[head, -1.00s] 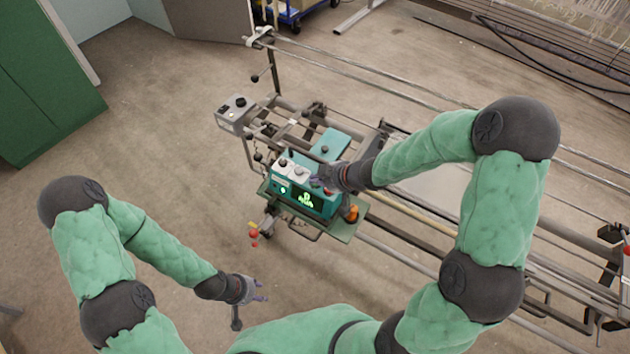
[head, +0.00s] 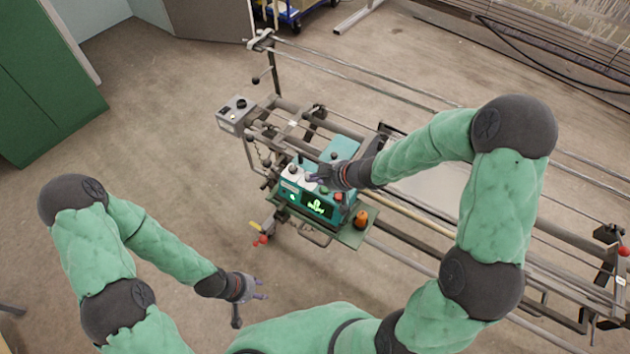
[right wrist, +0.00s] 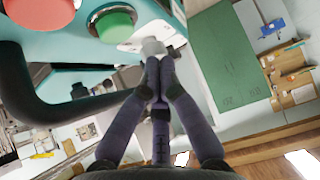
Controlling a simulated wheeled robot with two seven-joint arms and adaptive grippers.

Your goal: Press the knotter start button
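The teal knotter (head: 345,149) sits on the carriage, with a lit green figure on its dark front display (head: 318,206). In the right wrist view, a green button (right wrist: 114,22) and a larger red button (right wrist: 35,12) show close up at the top left. My right gripper (head: 316,177) is over the knotter's top panel. Its fingertips (right wrist: 153,62) are together, just below a pale grey knob (right wrist: 152,46); I cannot tell whether they touch it. The green button is left of the fingertips. My left gripper (head: 262,290) hangs empty over the floor, its fingers apart.
Long metal rails (head: 400,207) run across to the lower right. A grey control box (head: 234,114) stands left of the knotter. An orange part (head: 361,218) sits at its right front corner and a red knob (head: 262,240) below left. Floor is clear at left.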

